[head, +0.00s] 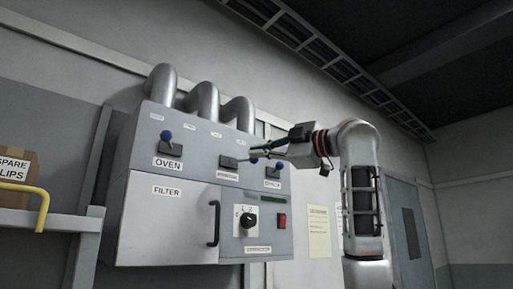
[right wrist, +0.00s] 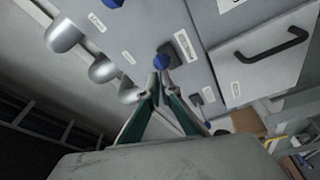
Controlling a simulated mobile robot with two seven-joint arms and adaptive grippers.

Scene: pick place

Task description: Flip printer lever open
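The printer lever (head: 243,160) is the middle of three levers on a grey wall cabinet. Its rod sticks out from its dark plate toward the right in the head view, and its blue knob (right wrist: 160,61) shows in the right wrist view. My right gripper (head: 258,154) comes from the right, in front of the panel. In the right wrist view its teal fingers (right wrist: 160,72) converge to a narrow gap at the knob and look closed on it. The contact itself is partly hidden. My left gripper is in neither view.
The oven lever (head: 167,138) stands to the left and another blue-knobbed lever (head: 278,165) close to the right. Below are the filter door with its black handle (head: 214,223) and a dial (head: 248,220). Pipes (head: 203,101) rise above. A yellow rail (head: 42,205) is far left.

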